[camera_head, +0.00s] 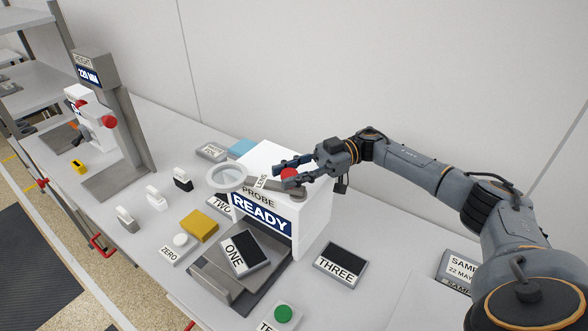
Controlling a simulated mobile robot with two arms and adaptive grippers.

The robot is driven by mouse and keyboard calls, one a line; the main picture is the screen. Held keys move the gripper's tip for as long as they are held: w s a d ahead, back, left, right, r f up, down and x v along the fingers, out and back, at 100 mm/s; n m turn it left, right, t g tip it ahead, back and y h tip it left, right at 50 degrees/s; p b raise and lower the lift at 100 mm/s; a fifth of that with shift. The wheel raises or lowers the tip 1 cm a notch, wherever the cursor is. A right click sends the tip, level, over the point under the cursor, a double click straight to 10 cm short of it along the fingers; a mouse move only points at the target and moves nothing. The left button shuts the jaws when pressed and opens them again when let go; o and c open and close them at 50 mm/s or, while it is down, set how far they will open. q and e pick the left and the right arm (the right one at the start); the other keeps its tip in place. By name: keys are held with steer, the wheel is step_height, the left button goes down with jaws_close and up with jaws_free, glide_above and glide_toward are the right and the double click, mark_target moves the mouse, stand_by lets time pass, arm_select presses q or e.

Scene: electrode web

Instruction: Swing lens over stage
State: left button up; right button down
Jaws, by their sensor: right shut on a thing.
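The lens (231,178) is a clear round disc in a pale ring at the left end of a short arm labelled LENS (261,183). That arm lies at the top of the white PROBE box (311,215), whose screen reads READY. In the picture the lens sticks out left of the box, up and left of the grey stage (213,281). A dark tile marked ONE (245,252) lies on the stage. My right gripper (287,173) is shut on the red knob (289,174) at the arm's right end. My left gripper is not in view.
Tiles marked TWO (219,205) and THREE (341,266) lie beside the box. A yellow block (199,225), a ZERO button (180,240) and a green button (283,314) are near the stage. A grey HEIGHT stand (115,110) rises at left.

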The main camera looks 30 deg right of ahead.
steer(key=shift+g, duration=0.4)
steer(key=c, duration=0.9)
jaws_free()
steer(key=shift+a, duration=0.1)
steer(key=shift+w+d, duration=0.1)
steer(key=shift+d, duration=3.65)
